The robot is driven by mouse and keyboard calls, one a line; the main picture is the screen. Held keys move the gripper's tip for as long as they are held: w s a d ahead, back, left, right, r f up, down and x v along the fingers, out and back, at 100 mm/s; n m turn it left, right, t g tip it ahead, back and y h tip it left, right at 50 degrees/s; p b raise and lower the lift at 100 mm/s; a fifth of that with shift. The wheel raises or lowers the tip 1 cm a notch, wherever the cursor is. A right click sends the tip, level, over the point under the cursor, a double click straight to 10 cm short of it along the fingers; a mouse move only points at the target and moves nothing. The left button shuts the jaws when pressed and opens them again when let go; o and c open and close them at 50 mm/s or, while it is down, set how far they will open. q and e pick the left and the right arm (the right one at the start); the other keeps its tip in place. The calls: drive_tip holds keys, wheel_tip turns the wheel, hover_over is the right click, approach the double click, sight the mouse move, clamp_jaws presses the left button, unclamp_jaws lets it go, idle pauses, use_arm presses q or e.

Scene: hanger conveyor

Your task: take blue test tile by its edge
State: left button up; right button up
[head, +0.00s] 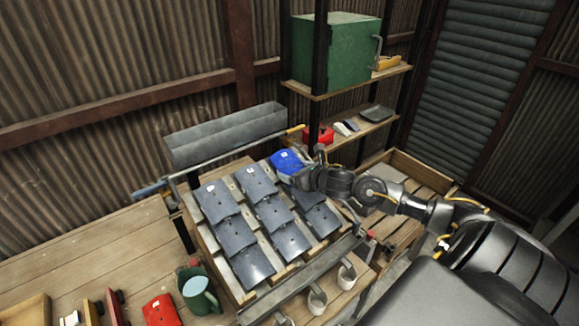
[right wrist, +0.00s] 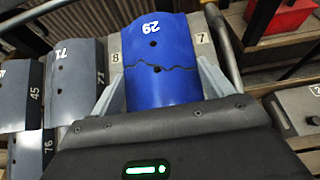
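The blue test tile (head: 285,161) lies at the upper right of the sloped tile rack in the head view. In the right wrist view the blue tile (right wrist: 158,52) carries the number 29, two small holes and a dark jagged line across it. My right gripper (head: 300,176) is at the tile's near end. In the right wrist view the right gripper's (right wrist: 163,85) two fingers stand along the tile's left and right edges, very close to it. Whether they press on it is not clear. My left gripper is not in view.
Several grey tiles (head: 237,233) lie in overlapping rows on the rack. A grey trough (head: 225,138) stands behind it. A shelf with a green box (head: 335,50) and a red box (head: 318,136) is beyond. Cups (head: 316,300) hang in front; a green watering can (head: 199,293) is at left.

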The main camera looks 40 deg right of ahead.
drive_tip(key=shift+c, duration=1.2)
drive_tip(key=shift+r, duration=0.15)
